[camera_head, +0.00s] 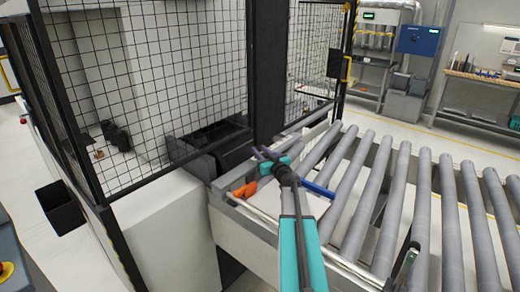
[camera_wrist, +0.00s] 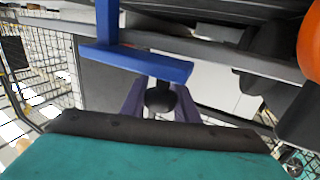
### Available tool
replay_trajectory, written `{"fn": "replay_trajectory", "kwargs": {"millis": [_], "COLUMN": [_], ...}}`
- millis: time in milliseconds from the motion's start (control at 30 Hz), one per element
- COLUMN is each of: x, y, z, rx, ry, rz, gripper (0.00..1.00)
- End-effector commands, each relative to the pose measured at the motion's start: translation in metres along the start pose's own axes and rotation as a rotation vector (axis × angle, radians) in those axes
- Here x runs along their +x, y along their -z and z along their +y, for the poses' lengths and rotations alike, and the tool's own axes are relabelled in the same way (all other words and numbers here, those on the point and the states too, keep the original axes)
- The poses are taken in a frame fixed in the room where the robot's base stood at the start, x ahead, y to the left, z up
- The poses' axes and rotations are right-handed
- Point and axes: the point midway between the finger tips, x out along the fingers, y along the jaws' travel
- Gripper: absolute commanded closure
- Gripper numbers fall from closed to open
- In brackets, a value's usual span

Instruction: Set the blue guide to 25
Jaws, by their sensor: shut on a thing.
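The blue guide (camera_head: 318,190) shows as a short bar beside the rollers in the head view, partly behind my arm. In the wrist view it is a T-shaped blue piece (camera_wrist: 150,62), its crossbar just above my fingers. My gripper (camera_head: 264,154) has purple fingers, and in the wrist view the fingers (camera_wrist: 160,100) close around a dark round knob (camera_wrist: 160,97). No scale or number can be read.
An orange part (camera_head: 245,189) sits left of my arm on the conveyor's near end, and an orange shape (camera_wrist: 311,45) shows at the wrist view's right edge. Grey rollers (camera_head: 425,195) extend right. A black mesh fence (camera_head: 170,70) stands left and behind.

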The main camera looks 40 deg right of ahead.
Motion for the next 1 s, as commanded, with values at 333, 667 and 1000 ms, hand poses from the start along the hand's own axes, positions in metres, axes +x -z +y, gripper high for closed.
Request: {"fn": "replay_trajectory", "kwargs": {"millis": [333,667,1000], "x": [-0.004,-0.005,-0.014], "y": [0.0,0.0,0.0], "z": [0.009,0.013,0.012], "rx": [0.0,0.0,0.0], "ry": [-0.009,-0.014,-0.014], "rz": [0.0,0.001,0.001], "gripper": [1.0,0.55,0.55]}}
